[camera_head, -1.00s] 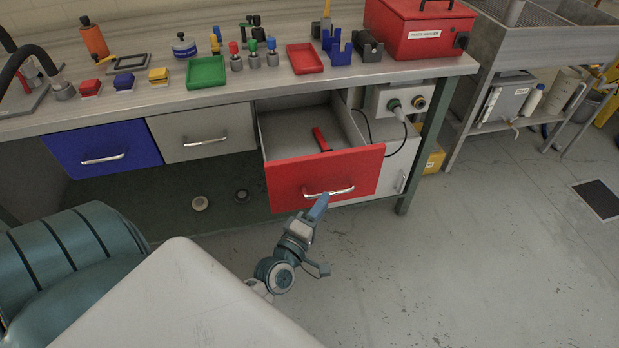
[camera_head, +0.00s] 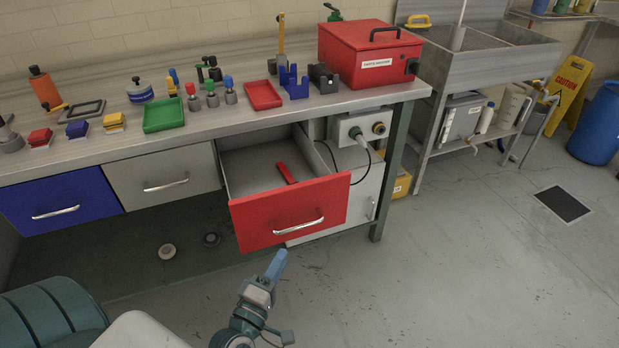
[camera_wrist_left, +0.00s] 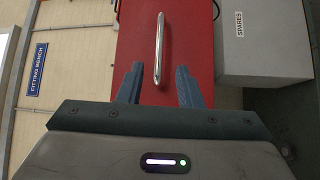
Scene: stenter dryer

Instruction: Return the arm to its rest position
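My left gripper (camera_head: 276,264) is in front of and below the pulled-out red drawer (camera_head: 265,217), apart from its handle in the head view. The silver handle (camera_head: 299,226) is on the red front. A red item (camera_head: 286,173) lies inside the open drawer. My right gripper is in neither view.
The blue drawer (camera_head: 60,205) and grey drawer (camera_head: 163,176) beside it are shut. The bench top (camera_head: 195,130) holds a green tray (camera_head: 164,114), a red tray (camera_head: 263,95) and a red box (camera_head: 368,58). A sink stand (camera_head: 480,50) is at right. Floor in front is clear.

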